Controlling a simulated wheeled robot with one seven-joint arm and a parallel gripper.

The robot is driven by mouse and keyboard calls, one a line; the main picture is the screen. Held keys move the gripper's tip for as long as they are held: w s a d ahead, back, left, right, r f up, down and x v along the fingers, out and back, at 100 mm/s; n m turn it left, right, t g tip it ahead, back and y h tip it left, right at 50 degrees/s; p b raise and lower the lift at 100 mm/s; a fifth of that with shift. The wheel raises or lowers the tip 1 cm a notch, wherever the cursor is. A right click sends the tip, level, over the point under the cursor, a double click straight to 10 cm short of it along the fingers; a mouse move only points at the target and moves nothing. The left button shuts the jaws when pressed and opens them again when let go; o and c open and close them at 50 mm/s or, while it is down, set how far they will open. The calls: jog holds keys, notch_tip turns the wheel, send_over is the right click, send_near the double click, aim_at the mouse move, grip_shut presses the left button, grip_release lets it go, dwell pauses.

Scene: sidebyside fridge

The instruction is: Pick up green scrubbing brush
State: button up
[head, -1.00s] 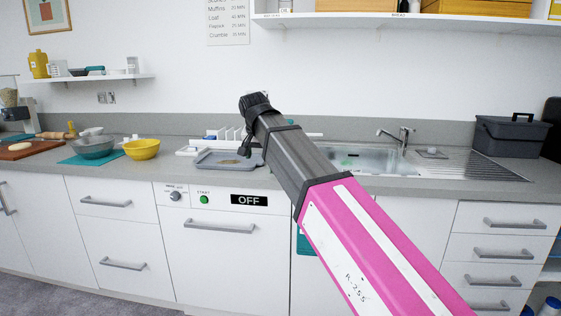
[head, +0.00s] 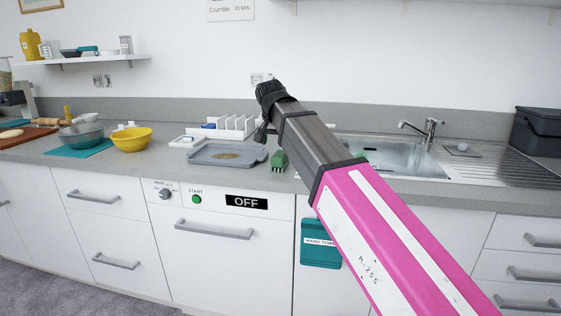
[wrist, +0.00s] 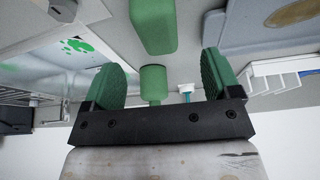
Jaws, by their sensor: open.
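The green scrubbing brush (head: 278,160) lies on the counter between the grey tray and the sink, partly behind my arm, with its bristled end toward the front. In the wrist view a green block (wrist: 153,25), seemingly part of the brush, is at the top centre. A smaller green piece (wrist: 153,83) shows below it; I cannot tell whether it belongs to the brush. My gripper (wrist: 163,68) is open, with a green pad on each side and nothing clearly held. In the head view it is mostly hidden at the arm's far end.
The grey tray (head: 205,159) with a brownish patch is left of the brush. A white dish rack (head: 184,141) stands behind the tray. The sink (head: 395,158) is to the right, with green marks in it. A yellow bowl (head: 131,140) sits further left.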

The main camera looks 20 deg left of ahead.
aim_at(280, 153)
jog(key=shift+x, duration=3.85)
jog(key=shift+w+d, duration=0.1)
jog(key=c, duration=1)
